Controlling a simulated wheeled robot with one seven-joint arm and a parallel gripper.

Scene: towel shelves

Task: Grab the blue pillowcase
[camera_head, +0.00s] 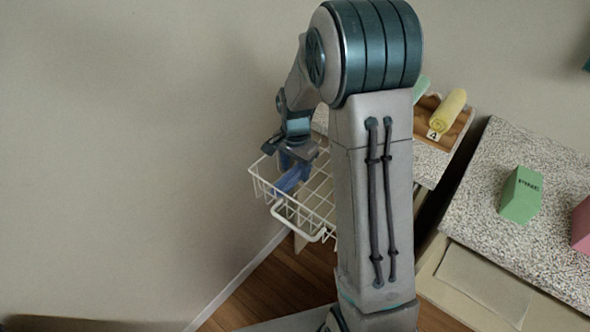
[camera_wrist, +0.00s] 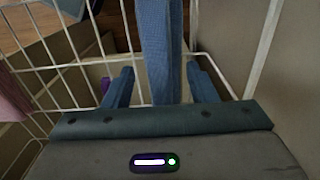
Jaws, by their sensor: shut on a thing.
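The blue pillowcase (camera_wrist: 160,45) is a folded strip of blue cloth. In the wrist view it runs from the top edge down between the two fingers of my gripper (camera_wrist: 161,85). My gripper is shut on it. In the head view my gripper (camera_head: 292,158) is over the white wire basket (camera_head: 320,185), with the blue pillowcase (camera_head: 292,179) below it, inside or just above the basket. The pillowcase's far end is out of frame in the wrist view, and my arm hides part of the basket in the head view.
The basket's wires (camera_wrist: 75,65) surround the pillowcase closely, and a wall stands beside it. A pink cloth (camera_wrist: 12,97) shows at the left. A yellow roll (camera_head: 448,111) lies on a wooden tray; a green block (camera_head: 521,195) and pink block (camera_head: 583,225) stand on a speckled counter (camera_head: 470,205).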

